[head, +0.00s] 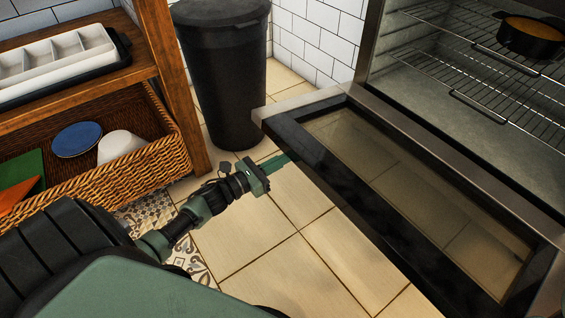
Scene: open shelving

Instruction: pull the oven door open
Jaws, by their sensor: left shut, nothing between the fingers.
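The oven door (375,175) is hinged down and open, with its dark frame and glass facing up. The oven's inside (425,70) shows behind it, with wire racks and a black pot (530,38) holding something orange on the upper rack. My left gripper (279,161) is beside the door's left end, low over the floor. Its fingers are shut with nothing between them, and their tips are close to the door's edge or partly under it; I cannot tell whether they touch.
A black bin (222,75) stands behind my left gripper, against the tiled wall. A wooden shelf (140,75) on the left holds a white divided tray (55,62) and a wicker basket (150,165) with dishes. Tiled floor (290,270) is clear in front of the door.

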